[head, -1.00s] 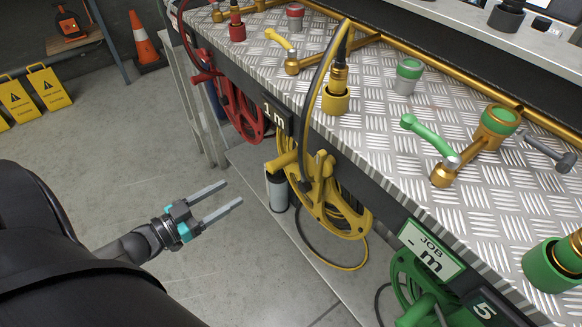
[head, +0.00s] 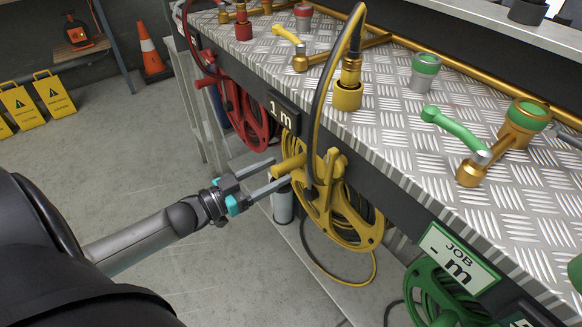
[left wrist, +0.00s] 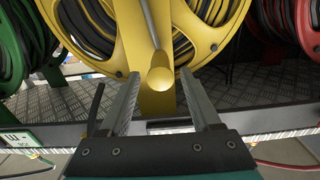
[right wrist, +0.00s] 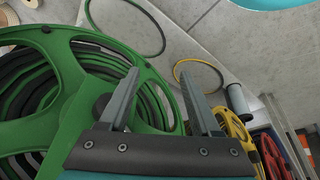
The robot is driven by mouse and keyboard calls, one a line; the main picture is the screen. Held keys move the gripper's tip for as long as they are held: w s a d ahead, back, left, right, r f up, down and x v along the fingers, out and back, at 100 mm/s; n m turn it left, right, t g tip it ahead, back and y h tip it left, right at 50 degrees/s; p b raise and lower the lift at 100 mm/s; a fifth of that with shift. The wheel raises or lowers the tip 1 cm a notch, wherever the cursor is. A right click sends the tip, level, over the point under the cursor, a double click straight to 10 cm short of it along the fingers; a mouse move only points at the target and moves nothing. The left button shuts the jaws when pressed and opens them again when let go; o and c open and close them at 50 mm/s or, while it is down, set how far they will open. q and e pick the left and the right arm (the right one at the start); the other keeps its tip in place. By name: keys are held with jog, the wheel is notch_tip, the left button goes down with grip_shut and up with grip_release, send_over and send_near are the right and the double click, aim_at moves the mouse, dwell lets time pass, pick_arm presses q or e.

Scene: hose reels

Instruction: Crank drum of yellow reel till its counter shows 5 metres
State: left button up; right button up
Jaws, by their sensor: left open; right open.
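The yellow reel (head: 352,234) hangs under the front edge of the metal bench. Its crank knob (head: 290,165) sticks out toward me, and in the left wrist view the knob (left wrist: 161,78) lies between my fingers. The reel's counter (head: 284,115) reads 1 m. My left gripper (head: 268,177) is open, its fingers on either side of the knob; I cannot tell whether either touches it. My right gripper (right wrist: 162,100) is open and empty beside the green reel (right wrist: 75,100); the right arm is not clear in the head view.
A yellow-banded hose stands in a yellow cup (head: 348,97). A pale cylinder (head: 282,206) stands below.

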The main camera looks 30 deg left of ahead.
aim_at(305, 158)
pick_arm(q)
jog(key=shift+b+x, duration=0.9)
jog(key=shift+x, duration=1.7)
pick_arm(e)
jog(key=shift+t, duration=0.4)
jog(key=shift+s+r, duration=0.1)
jog(key=shift+r, duration=2.15)
pick_arm(q)
jog(key=shift+c, duration=0.3)
grip_shut()
